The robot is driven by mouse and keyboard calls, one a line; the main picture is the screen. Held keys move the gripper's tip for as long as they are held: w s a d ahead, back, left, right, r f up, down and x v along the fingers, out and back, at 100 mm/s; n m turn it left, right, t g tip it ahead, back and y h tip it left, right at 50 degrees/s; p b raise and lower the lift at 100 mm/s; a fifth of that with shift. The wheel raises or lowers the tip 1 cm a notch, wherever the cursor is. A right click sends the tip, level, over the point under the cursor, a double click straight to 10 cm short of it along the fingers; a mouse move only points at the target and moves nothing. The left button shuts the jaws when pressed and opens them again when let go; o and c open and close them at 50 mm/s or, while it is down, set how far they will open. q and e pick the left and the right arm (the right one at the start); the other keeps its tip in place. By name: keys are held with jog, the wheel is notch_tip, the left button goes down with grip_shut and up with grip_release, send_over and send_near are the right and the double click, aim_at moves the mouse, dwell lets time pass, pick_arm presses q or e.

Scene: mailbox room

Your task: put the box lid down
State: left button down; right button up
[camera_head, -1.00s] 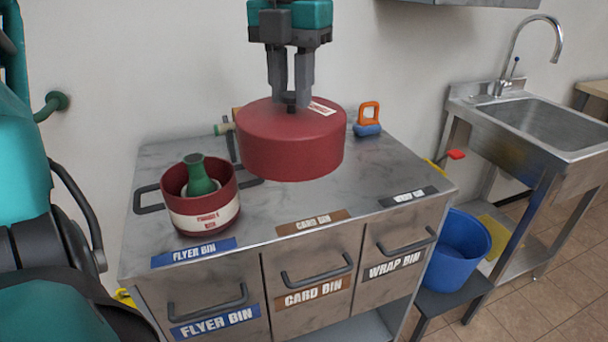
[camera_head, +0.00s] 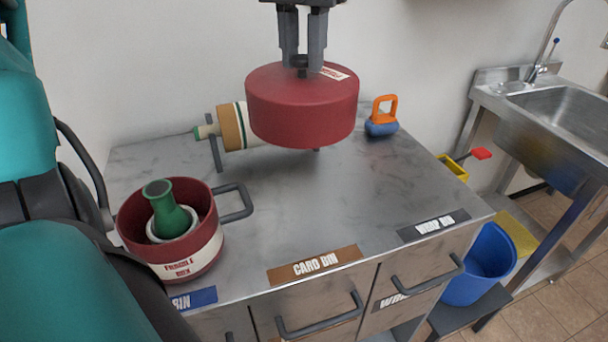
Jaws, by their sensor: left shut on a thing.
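The box lid (camera_head: 300,112) is a round, dark red cover with a white label on top. My left gripper (camera_head: 301,62) is shut on the knob at the lid's top centre and holds it level above the back middle of the counter (camera_head: 310,215). The open red box (camera_head: 192,258), labelled "Fragile Box", stands at the counter's front left. A green bottle-shaped thing (camera_head: 171,220) stands in a white ring inside it. The lid is apart from the box. My right gripper is not in view.
A tan roll (camera_head: 233,127) on a stand is partly hidden behind the lid. A blue thing with an orange handle (camera_head: 382,117) stands at the back right. The counter's middle is clear. A sink (camera_head: 565,110) and blue bucket (camera_head: 482,262) are at right.

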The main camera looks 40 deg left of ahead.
pick_arm(q)
notch_tip(320, 180, down, 20)
jog(key=b, duration=0.2)
dwell(0.4)
jog(key=c, duration=0.9)
grip_release()
jog(key=shift+o, duration=0.2)
notch_tip(320, 180, up, 12)
jog(key=p, duration=0.1)
